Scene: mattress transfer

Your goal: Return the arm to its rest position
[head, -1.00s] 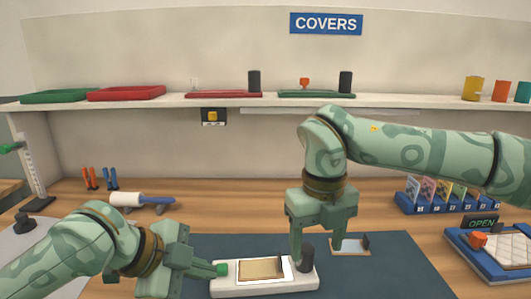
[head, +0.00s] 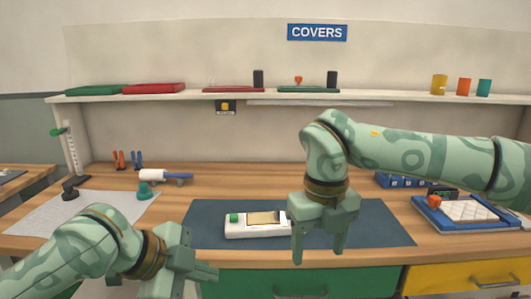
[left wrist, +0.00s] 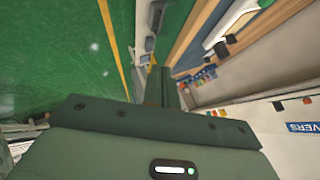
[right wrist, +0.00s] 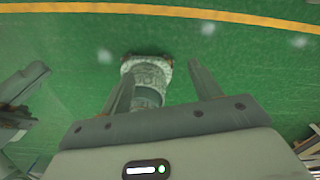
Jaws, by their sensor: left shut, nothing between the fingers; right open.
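My left gripper (head: 214,272) is at the lower left of the head view, in front of the bench edge. Its fingers are together and empty, and they also show in the left wrist view (left wrist: 158,85). My right gripper (head: 318,252) points down at the middle of the head view with its two fingers apart. In the right wrist view it is open over green floor (right wrist: 250,75) with nothing held. A white fixture (head: 240,230) with a green knob and a tan panel lies on the dark mat (head: 380,225). My right gripper hides its right end.
Above the bench (head: 225,180) is a shelf (head: 180,97) with green and red trays under a COVERS sign (head: 317,32). A blue tray (head: 440,222) with a quilted pad stands at right. Green (head: 360,280) and yellow (head: 470,275) drawers face me below the bench edge.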

